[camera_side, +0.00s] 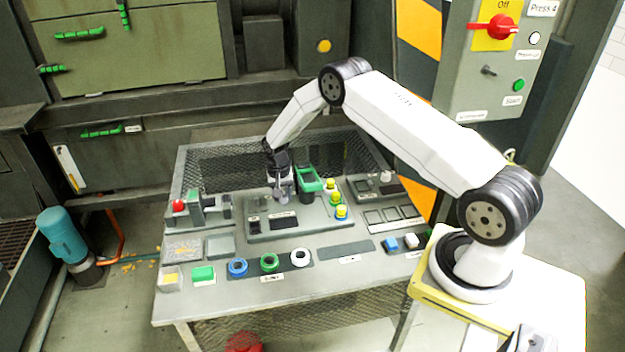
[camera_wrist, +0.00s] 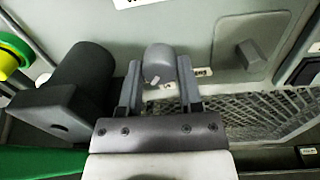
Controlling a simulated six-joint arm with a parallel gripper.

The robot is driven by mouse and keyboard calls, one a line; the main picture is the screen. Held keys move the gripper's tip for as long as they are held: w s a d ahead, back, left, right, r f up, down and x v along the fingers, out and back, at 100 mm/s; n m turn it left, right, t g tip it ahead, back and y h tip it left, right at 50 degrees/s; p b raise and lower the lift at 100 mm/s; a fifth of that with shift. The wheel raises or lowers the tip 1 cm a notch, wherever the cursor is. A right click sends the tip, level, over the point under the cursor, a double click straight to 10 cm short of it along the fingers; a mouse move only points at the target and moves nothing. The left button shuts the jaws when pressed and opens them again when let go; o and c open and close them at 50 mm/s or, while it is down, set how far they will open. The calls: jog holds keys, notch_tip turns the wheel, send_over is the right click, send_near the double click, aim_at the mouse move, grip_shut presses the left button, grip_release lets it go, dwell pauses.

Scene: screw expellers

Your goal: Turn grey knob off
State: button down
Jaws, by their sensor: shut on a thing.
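The grey knob (camera_wrist: 158,60) has a rounded top and stands on a grey panel. In the wrist view it sits between the two fingers of my gripper (camera_wrist: 158,78), which are closed around its sides. In the side view my gripper (camera_side: 283,188) points down at the middle panel of the console, and the knob is mostly hidden by the fingers there. A small light mark shows on the knob's near side. The wording beside it is too small and partly covered to read.
A green-handled lever (camera_side: 309,180) with a black cylinder (camera_wrist: 85,72) stands close beside my gripper. Yellow-topped buttons (camera_side: 341,211) are just right of it. A smaller grey block (camera_wrist: 248,54) sits on the panel nearby. Ring buttons (camera_side: 269,263) line the front; air above the console is free.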

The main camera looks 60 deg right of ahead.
jog(key=n, duration=0.5)
jog(key=shift+n, duration=0.4)
jog(key=shift+c, duration=1.4)
grip_release()
jog(key=shift+r, duration=0.15)
jog(key=shift+w+a+r, duration=0.1)
jog(key=shift+a+r, duration=0.05)
jog(key=shift+r, duration=3.65)
